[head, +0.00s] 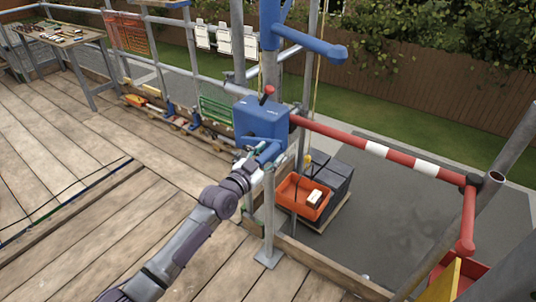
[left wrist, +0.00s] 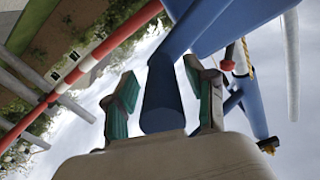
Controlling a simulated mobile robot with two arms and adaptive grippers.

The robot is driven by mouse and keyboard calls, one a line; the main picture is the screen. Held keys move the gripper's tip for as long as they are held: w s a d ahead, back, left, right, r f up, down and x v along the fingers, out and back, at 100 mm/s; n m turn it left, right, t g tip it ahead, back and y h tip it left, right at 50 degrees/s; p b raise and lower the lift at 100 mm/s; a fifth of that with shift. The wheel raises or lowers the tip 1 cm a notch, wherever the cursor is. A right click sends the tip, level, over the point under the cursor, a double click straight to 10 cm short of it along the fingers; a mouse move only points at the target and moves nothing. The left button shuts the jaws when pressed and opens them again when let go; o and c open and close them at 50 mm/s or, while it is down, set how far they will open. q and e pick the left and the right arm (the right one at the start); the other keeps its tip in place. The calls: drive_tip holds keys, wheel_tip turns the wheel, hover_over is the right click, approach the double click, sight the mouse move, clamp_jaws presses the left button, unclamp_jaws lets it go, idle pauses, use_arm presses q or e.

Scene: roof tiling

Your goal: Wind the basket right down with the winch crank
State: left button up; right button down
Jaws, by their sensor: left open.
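The blue winch box (head: 260,118) is fixed to a scaffold post, with a small red-tipped lever (head: 267,91) on top. Its blue crank handle (head: 268,153) sticks out low on the near side. My left gripper (head: 250,163) is at this handle. In the left wrist view, the open fingers (left wrist: 163,80) stand either side of the blue handle (left wrist: 161,100), with gaps visible. The orange basket (head: 290,191), holding a pale block (head: 314,197), is below the deck edge; I cannot tell whether it hangs or rests. My right gripper is out of view.
A red and white barrier bar (head: 375,149) crosses the opening right of the winch. Dark grey stacks (head: 331,172) stand on a pallet beside the basket. A blue hoist arm (head: 310,38) is overhead. The plank deck (head: 80,235) at left is mostly clear.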

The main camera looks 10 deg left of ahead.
use_arm(q)
clamp_jaws()
idle(0.4)
